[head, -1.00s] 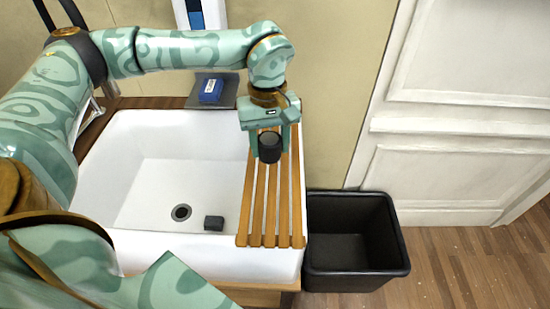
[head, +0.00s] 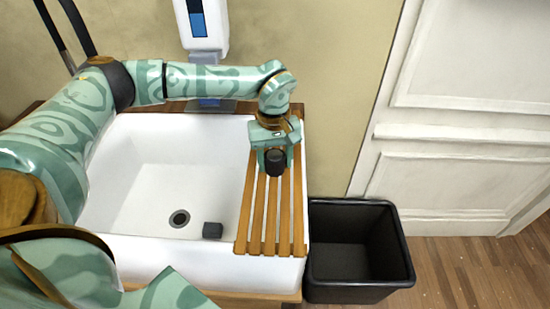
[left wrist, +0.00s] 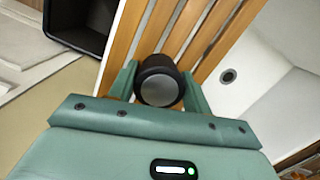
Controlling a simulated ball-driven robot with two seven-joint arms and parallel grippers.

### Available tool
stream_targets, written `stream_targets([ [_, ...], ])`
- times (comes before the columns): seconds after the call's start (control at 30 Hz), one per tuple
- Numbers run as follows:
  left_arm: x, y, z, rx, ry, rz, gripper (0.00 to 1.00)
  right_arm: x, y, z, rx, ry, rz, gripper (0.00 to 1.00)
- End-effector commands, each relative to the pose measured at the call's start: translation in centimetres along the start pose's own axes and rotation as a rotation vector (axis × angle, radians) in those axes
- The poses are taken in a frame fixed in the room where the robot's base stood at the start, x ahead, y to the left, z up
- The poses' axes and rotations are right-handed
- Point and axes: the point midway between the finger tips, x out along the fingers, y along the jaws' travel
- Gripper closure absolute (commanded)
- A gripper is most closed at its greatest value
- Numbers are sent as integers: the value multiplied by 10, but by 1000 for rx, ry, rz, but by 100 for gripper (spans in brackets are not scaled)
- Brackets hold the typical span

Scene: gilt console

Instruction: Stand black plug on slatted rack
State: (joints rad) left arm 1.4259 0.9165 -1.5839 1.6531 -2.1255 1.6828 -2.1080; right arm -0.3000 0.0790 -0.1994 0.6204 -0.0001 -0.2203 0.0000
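The black plug (head: 275,163), a short dark cylinder with a grey end face, is between the fingers of my left gripper (head: 274,155). The left wrist view shows the plug (left wrist: 160,82) with a finger against each side, so the gripper (left wrist: 160,90) is shut on it. The plug is over the far half of the slatted rack (head: 257,215), whose wooden slats lie across the sink's right side. The rack (left wrist: 190,30) also shows behind the plug in the wrist view. I cannot tell whether the plug touches the slats. My right gripper is not in view.
A black bin (head: 358,250) stands to the right. The rack's near half is clear.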

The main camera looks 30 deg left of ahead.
Motion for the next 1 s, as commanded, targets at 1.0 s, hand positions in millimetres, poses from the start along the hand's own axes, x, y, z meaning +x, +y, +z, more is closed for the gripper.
stream_targets([
  [1.0, -118, 0, 0, -1, 1, 1, 32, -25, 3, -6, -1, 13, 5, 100],
])
